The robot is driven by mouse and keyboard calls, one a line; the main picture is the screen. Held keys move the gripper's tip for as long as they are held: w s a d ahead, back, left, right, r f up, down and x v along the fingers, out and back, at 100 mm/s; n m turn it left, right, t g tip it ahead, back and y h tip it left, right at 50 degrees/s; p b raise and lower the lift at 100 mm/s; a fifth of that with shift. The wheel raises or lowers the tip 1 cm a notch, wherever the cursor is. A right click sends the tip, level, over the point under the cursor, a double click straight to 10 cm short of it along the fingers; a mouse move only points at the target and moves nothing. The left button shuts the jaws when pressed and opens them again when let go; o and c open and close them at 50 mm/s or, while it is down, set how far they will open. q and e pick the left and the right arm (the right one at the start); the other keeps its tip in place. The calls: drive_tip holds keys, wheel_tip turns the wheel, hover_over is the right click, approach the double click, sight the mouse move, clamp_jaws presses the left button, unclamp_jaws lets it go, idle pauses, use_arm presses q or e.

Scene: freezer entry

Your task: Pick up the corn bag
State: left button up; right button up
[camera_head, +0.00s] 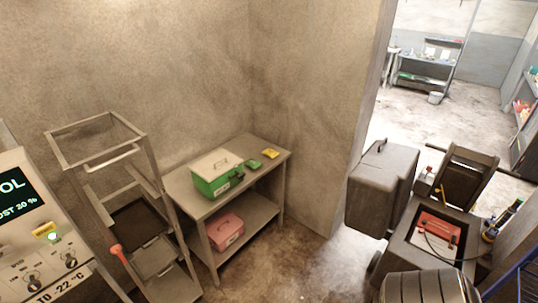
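Two small packets lie on the top of a metal table near the corner. One is a yellow packet (270,153) close to the table's right end, and the other is a green packet (253,163) just left of it. They are too small to read, so I cannot tell which, if either, is the corn bag. Neither of my grippers is in view.
The metal table (272,168) also holds a green case (218,180), with a pink case (225,231) on its lower shelf. A metal rack (158,178) and a control panel (38,225) stand left. A grey case (381,190) and cart stand right. Floor between is clear.

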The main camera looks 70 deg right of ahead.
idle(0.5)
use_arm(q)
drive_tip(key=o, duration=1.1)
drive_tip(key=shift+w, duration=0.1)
